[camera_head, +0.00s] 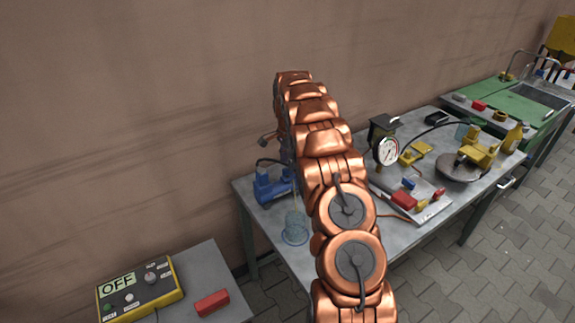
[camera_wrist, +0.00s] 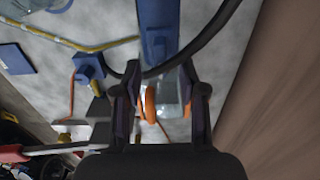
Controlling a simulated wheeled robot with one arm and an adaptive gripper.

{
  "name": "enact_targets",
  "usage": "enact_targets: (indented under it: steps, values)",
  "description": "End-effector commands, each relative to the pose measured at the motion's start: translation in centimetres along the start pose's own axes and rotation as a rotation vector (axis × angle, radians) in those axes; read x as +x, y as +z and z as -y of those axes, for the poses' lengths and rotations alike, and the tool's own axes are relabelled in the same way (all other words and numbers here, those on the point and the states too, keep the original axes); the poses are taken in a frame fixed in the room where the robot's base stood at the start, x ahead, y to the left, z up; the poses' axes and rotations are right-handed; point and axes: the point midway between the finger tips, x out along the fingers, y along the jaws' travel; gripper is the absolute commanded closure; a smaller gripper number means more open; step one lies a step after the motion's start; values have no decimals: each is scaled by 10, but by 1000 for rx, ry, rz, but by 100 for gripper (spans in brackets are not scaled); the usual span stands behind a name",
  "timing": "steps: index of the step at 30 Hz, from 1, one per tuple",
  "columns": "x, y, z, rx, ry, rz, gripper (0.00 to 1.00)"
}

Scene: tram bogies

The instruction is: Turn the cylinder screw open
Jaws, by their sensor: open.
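My gripper (camera_wrist: 161,75) is open in the wrist view, with one dark finger on each side of the picture's middle. Between and beyond the fingers are an orange ring-shaped part (camera_wrist: 150,104) and a clear, glass-like part, below a long blue body (camera_wrist: 157,30). I cannot tell whether the fingers touch any of them. No part can be surely told as the cylinder screw. In the head view a blue device (camera_head: 272,186) stands on the left of the metal table (camera_head: 262,217). My copper arm hides the area beside it and my gripper.
A pressure gauge (camera_head: 387,151), yellow fittings (camera_head: 481,151) and red and blue blocks stand on the table's right. A control box (camera_head: 140,290) reading OFF and a red block (camera_head: 212,302) are at lower left. A black hose (camera_wrist: 205,43) crosses near the fingers. A wall stands behind.

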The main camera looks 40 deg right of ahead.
Motion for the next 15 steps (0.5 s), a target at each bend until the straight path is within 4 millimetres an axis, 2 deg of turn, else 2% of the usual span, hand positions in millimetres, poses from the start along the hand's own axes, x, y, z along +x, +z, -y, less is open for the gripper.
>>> enact_targets:
  steps: [6, 15]
  values:
    - [25, 1, -1, -1, 3, 2, 58]
    - [30, 0, 0, 0, 0, 1, 58]
